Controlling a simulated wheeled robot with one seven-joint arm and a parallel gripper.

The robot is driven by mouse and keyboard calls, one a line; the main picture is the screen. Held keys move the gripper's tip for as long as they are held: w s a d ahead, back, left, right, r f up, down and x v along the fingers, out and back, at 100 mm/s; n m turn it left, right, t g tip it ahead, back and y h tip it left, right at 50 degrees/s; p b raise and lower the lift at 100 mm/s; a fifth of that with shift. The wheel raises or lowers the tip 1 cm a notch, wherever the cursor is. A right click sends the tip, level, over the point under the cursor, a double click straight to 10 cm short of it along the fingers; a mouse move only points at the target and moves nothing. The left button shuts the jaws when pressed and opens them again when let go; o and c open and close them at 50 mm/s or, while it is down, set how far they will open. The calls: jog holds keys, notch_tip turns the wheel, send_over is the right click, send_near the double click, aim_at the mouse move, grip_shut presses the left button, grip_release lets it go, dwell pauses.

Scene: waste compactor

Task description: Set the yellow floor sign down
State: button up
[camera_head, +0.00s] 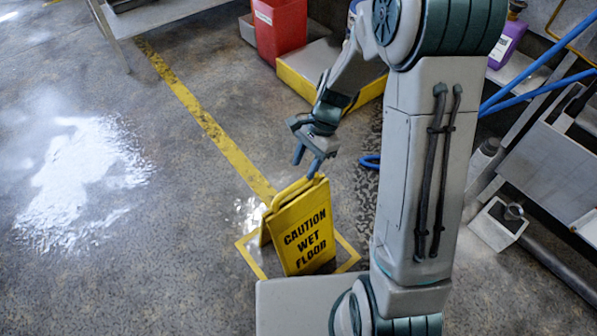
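The yellow floor sign (305,238) reads "CAUTION WET FLOOR". It stands upright on the floor as an A-frame, with its two panels spread at the bottom. Its base is within a yellow square outline (349,249) painted on the floor. My gripper (307,164) is just above the sign's top edge, pointing down. Its two blue fingers are apart with nothing visible between them. The right fingertip is very close to the top of the sign; I cannot tell whether it touches. Part of the outline is hidden behind the sign and by my base.
A yellow floor line (205,120) runs from the upper left to the square. A wet, shiny patch (75,175) lies to the left. Metal shelving (555,150) is at right. The left floor is open.

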jog(key=p+v, duration=0.1)
jog(key=v, duration=0.2)
jog(key=shift+w+d+r, duration=0.1)
jog(key=shift+d+r, duration=0.05)
jog(key=shift+r, duration=0.15)
jog(key=s+d+r+n+t+h, duration=0.1)
jog(key=s+d+r+n, duration=0.2)
jog(key=s+r+n, duration=0.2)
jog(key=s+d+r+n+t+h, duration=0.2)
jog(key=s+d+r+n, duration=0.2)
jog(key=s, duration=0.5)
notch_tip(320, 180, up, 2)
jog(key=shift+s+d+r+n+t+h, duration=0.2)
jog(key=shift+s+d+n+t+h, duration=0.1)
jog(key=shift+n, duration=0.9)
